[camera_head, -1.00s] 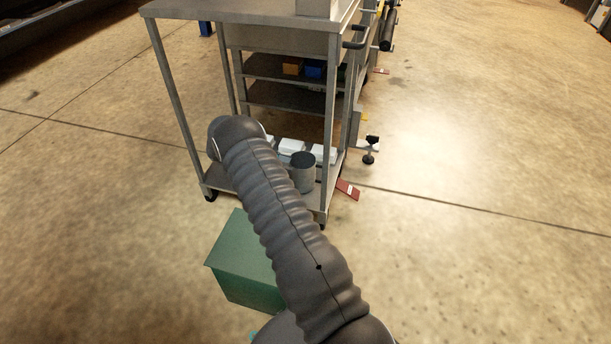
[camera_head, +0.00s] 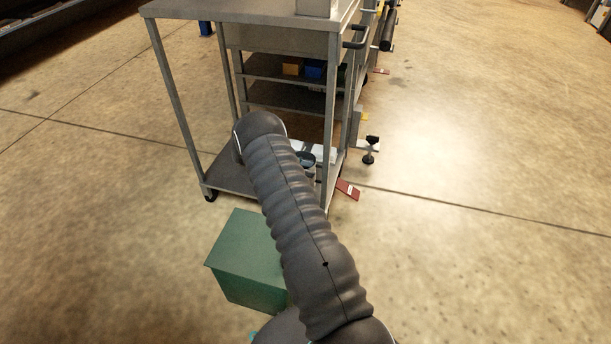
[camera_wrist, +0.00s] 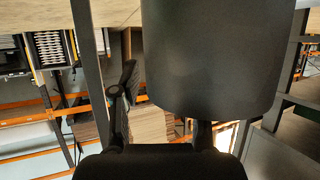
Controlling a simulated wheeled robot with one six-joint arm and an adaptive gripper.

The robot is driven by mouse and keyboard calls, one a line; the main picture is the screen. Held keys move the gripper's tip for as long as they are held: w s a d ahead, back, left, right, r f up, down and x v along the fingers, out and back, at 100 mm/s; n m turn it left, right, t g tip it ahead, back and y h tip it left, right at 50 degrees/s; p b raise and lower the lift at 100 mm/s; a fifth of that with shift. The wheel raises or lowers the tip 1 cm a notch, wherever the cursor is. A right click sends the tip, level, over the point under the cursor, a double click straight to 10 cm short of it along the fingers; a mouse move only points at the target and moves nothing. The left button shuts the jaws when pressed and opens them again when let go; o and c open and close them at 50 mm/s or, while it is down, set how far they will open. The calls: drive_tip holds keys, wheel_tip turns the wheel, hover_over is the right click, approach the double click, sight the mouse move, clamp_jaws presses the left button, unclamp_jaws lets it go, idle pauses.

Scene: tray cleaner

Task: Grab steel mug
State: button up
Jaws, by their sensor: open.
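No steel mug can be made out for certain. In the wrist view a large dark grey smooth shape (camera_wrist: 215,55) with rounded lower corners fills the upper middle, close to the camera; I cannot tell whether it is the mug. My gripper (camera_wrist: 160,115) is open. Its left finger shows clear of the shape, while the right finger is mostly hidden behind it. In the head view my arm covers the gripper and part of the cart's bottom shelf. A small round grey piece (camera_head: 306,158) peeks out beside my arm there, too covered to identify.
A metal cart (camera_head: 175,90) stands ahead, with posts and shelves around my arm. White items (camera_head: 323,153) lie on its bottom shelf. A green box (camera_head: 245,255) sits on the floor before it.

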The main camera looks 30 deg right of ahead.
clamp_jaws()
drive_tip(key=shift+r, duration=0.1)
